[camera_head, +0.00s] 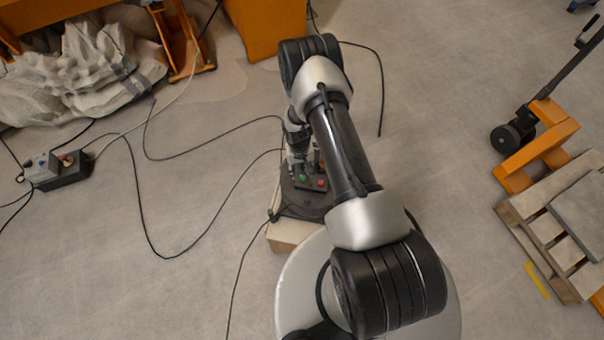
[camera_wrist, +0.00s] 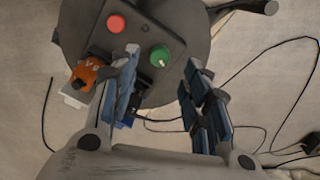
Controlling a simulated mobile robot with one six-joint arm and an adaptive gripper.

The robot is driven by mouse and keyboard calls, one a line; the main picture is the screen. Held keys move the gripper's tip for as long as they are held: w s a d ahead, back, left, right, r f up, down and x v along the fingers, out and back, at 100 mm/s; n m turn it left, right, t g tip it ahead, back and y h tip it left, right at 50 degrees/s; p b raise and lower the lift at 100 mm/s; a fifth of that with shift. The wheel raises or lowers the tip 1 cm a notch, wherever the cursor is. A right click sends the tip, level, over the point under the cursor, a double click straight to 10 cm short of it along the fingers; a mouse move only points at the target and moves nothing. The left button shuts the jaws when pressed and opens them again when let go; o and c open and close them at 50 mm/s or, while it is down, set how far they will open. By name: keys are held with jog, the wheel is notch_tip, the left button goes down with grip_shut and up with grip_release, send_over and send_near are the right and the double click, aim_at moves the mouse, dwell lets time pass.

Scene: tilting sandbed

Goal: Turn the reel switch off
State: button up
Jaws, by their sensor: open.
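In the wrist view the red button (camera_wrist: 115,23) is at top left and the green button (camera_wrist: 160,55) lies between my fingertips in the picture. An orange part (camera_wrist: 88,74) sits beside the panel, left of my left finger. I cannot tell which of these is the switch or its setting. My gripper (camera_wrist: 161,62) is open and empty above the panel; contact is not visible.
Black cables lie over the floor left of the reel. An orange pallet truck (camera_head: 540,140) and wooden pallet (camera_head: 535,225) stand at right. The floor between reel and pallet is clear.

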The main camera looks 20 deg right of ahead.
aim_at(301, 177)
notch_tip(301, 177, up, 7)
jog(key=shift+a, duration=0.15)
dwell(0.5)
